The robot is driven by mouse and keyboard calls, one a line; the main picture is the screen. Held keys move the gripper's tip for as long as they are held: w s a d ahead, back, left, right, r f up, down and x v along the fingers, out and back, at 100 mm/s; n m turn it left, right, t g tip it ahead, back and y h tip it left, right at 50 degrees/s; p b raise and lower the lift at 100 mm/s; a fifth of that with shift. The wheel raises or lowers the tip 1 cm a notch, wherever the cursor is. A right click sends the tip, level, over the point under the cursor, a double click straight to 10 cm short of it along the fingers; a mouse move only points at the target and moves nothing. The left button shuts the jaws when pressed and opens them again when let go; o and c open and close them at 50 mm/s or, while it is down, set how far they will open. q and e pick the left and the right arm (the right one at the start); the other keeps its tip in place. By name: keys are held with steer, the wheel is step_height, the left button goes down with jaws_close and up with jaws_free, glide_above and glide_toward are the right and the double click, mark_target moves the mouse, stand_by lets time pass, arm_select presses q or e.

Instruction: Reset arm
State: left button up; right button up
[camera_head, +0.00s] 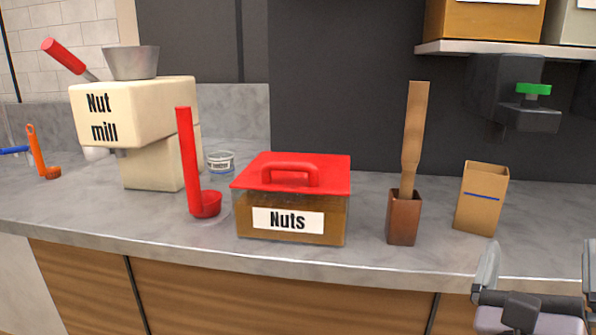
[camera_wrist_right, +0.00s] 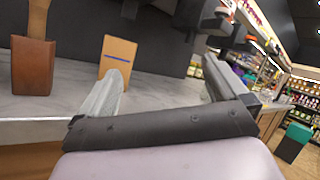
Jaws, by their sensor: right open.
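My right gripper (camera_head: 537,272) is at the lower right of the head view, in front of the counter edge. Its two fingers are spread wide with nothing between them. In the right wrist view the gripper (camera_wrist_right: 165,85) is also open and empty, with the counter and a tan box beyond it. It touches nothing that I can see. My left gripper does not show in either view.
The grey counter (camera_head: 130,215) bears a nut mill (camera_head: 160,105), a red ladle (camera_head: 190,165), a red-lidded Nuts container (camera_head: 290,205), a brown holder (camera_head: 404,220) with a wooden tool (camera_head: 414,130), and a tan box (camera_head: 480,200). A dark dispenser (camera_head: 510,95) hangs behind.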

steer(key=a+f+n+t+y, duration=0.2)
steer(key=a+n+t+y, duration=0.3)
steer(key=n+y, duration=0.6)
steer(key=a+f+n+t+y, duration=0.1)
steer(key=a+n+t+y, duration=0.5)
steer(key=n, duration=0.8)
step_height(320, 180, down, 13)
steer(key=a+n+g+y, duration=0.3)
steer(key=n+g+y, duration=0.55)
steer(key=n, duration=0.45)
steer(key=s+d+f+n+g+h, duration=0.2)
steer(key=s+d+f+g+h, duration=0.15)
steer(key=f, duration=0.55)
steer(key=s+d+f+n+g+h, duration=0.2)
steer(key=d+f+n+g, duration=0.15)
steer(key=f, duration=0.45)
steer(key=s+d+f+n+g+h, duration=0.25)
steer(key=d+f+g, duration=0.2)
steer(key=f, duration=0.45)
steer(key=a+r+m+t, duration=0.1)
steer(key=a+m+t, duration=0.1)
steer(key=a+m, duration=0.5)
step_height(320, 180, up, 13)
steer(key=n+p, duration=0.1)
steer(key=p, duration=1.4)
steer(key=shift+s+a+r+n+h+p, duration=0.2)
steer(key=shift+a+n+h+p, duration=0.1)
steer(key=shift+h+p, duration=0.1)
